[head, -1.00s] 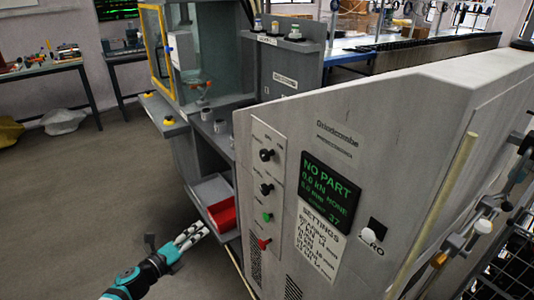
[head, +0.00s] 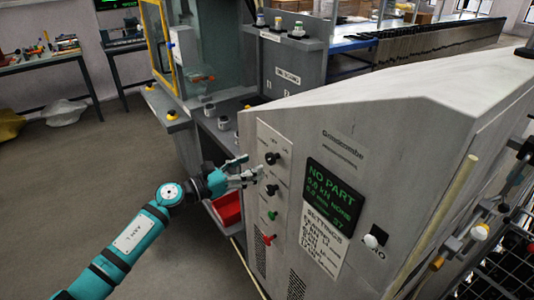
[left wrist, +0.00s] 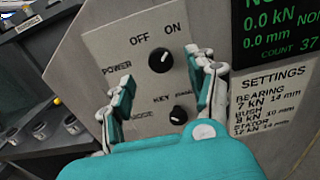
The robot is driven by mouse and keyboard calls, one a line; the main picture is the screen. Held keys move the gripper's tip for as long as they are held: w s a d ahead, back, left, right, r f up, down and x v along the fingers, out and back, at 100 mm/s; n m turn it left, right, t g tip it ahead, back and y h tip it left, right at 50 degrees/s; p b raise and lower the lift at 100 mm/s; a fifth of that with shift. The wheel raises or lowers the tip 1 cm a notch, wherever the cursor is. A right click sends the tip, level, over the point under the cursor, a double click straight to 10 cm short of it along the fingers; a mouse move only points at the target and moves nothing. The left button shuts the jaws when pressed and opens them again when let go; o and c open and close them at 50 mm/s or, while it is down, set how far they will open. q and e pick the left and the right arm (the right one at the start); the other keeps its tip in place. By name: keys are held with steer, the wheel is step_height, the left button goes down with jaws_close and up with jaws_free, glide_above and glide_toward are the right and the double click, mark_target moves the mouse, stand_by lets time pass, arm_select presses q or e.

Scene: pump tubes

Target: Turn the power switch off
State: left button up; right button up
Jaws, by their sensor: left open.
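The power switch is a black rotary knob (head: 271,158) at the top of the light control plate on the grey machine's front. In the left wrist view the same power knob (left wrist: 160,59) sits under the words OFF and ON, its white mark pointing up and right, toward ON. My left gripper (head: 254,168) is open in front of the plate, just left of the knob. In the left wrist view its fingers (left wrist: 163,80) stand apart on either side below the knob, with no visible contact. My right gripper is not in view.
A second black knob (head: 271,190), a green button (head: 271,215) and a red button (head: 268,239) lie below on the plate. A display (head: 334,196) reads NO PART. A red bin (head: 228,209) is below my left gripper. Open floor lies left.

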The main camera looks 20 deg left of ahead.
mark_target(268, 159)
arm_select(q)
steer(key=p+x, duration=0.1)
steer(key=x, duration=0.5)
steer(key=shift+w+d, duration=0.15)
steer(key=shift+w, duration=0.05)
steer(key=c, duration=1.1)
